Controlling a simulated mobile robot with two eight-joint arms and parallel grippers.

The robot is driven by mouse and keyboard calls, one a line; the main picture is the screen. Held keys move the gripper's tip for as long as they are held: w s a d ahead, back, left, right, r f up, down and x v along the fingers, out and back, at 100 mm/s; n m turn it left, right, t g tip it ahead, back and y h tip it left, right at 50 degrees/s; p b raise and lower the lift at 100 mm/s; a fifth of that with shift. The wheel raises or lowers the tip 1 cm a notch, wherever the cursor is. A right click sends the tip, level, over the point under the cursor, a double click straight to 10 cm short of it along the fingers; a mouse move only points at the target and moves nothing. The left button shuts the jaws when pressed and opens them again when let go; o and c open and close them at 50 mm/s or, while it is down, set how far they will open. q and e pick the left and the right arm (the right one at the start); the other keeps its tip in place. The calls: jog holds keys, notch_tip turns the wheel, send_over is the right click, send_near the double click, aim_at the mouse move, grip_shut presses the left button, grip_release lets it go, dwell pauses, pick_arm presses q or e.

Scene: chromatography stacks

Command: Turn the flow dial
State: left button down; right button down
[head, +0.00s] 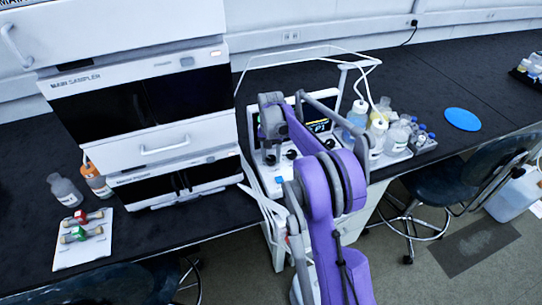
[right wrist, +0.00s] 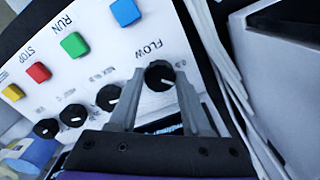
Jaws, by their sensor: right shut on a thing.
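The flow dial (right wrist: 159,75) is a small round black knob beside the printed word FLOW on the white control panel (right wrist: 120,45). In the right wrist view my right gripper (right wrist: 160,78) has one grey finger on each side of the dial and is shut on it. A short pale mark shows on the dial face. In the head view my purple right arm reaches over the instrument and hides part of the panel, with the wrist pointing down at its left end. My left gripper is in neither view.
Other black knobs (right wrist: 108,97) sit in a row beside the flow dial. Blue (right wrist: 125,12), green (right wrist: 74,45), red and yellow buttons line the panel. The stacked white chromatography unit (head: 150,150) stands close on the left. Bottles (head: 377,130) stand on the right.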

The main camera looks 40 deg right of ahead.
aim_at(271, 158)
jog(key=n, duration=0.3)
jog(key=shift+n+b, duration=0.3)
jog(key=shift+n, duration=1.9)
jog(key=shift+c, duration=1.8)
grip_release()
notch_tip(271, 158, up, 11)
jog(key=shift+p, duration=0.35)
